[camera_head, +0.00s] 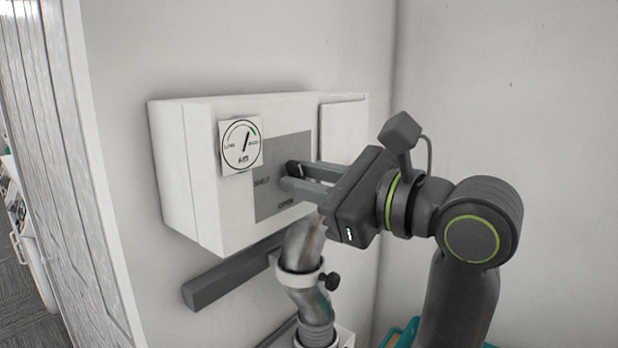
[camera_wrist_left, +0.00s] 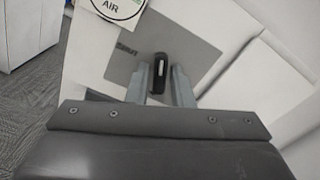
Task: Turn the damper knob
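The damper knob (camera_head: 294,170) is a small dark handle on a grey plate (camera_head: 268,204) on the front of a white wall box (camera_head: 215,210). The plate has "SHUT" and "OPEN" lettering. In the left wrist view the knob (camera_wrist_left: 158,73) stands about upright and bears a white mark. My left gripper (camera_head: 288,176) reaches in from the right. Its fingers (camera_wrist_left: 160,80) lie on either side of the knob with a small gap showing, so it looks open around it. Contact at the fingertips cannot be told. My right gripper is not in view.
A round "AIR" gauge (camera_head: 241,145) sits left of the plate, its needle pointing up and slightly right near a green band. A metal pipe (camera_head: 302,250) with a clamp and small black knob (camera_head: 330,281) stands below the gripper. A dark rail (camera_head: 232,272) runs beneath the box.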

